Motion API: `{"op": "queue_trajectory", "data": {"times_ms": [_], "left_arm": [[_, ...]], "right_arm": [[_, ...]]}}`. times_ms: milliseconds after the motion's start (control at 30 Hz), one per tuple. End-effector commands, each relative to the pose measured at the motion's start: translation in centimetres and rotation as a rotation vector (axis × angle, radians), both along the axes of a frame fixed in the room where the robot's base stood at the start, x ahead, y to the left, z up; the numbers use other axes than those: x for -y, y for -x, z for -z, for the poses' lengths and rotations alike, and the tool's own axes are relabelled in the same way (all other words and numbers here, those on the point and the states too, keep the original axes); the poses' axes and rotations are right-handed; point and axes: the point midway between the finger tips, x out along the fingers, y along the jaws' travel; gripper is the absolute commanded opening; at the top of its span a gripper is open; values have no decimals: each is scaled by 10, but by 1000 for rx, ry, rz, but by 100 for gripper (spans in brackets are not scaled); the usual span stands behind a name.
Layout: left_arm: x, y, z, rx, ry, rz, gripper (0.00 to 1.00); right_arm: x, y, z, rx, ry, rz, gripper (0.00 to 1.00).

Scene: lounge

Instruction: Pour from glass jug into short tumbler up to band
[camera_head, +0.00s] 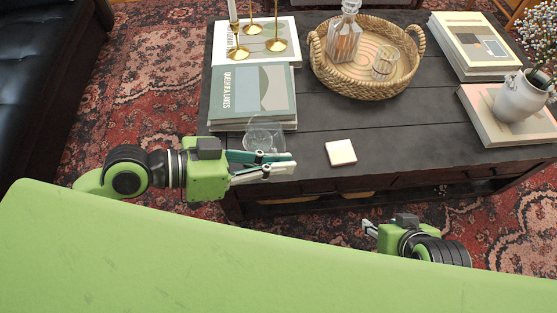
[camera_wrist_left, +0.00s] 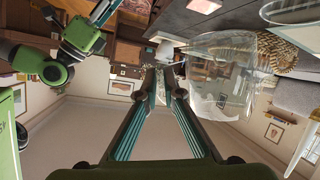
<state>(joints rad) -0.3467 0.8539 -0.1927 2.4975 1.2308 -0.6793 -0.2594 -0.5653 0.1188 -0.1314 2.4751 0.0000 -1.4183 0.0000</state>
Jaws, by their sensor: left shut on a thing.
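The clear glass jug (camera_head: 264,134) is at the near left edge of the dark table, just beyond my left gripper (camera_head: 277,164). It also shows large in the left wrist view (camera_wrist_left: 228,75), right of the fingers. My left gripper (camera_wrist_left: 165,82) is shut on part of the jug, apparently its handle; the exact contact is hard to see. The jug's fill level is unclear. A short glass tumbler (camera_head: 384,65) stands in the wicker tray; its band is too small to make out. My right gripper (camera_head: 369,228) is empty before the table's front edge, its fingers apart.
The wicker tray (camera_head: 318,72) also holds a glass decanter (camera_head: 345,38). A cream coaster (camera_head: 341,152) lies on bare tabletop near the front. Books (camera_head: 250,90) and brass candlesticks (camera_head: 275,38) stand left. A white vase (camera_head: 521,97) sits on books at right.

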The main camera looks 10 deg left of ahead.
Motion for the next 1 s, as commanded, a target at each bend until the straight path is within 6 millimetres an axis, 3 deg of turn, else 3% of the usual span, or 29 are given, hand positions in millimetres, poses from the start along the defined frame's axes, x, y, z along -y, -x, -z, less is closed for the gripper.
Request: {"op": "queue_trajectory", "data": {"times_ms": [1000], "left_arm": [[0, -1, 3, -15, 15, 0, 0]], "right_arm": [[-7, -23, -8, 97, -21, -8, 40]]}}
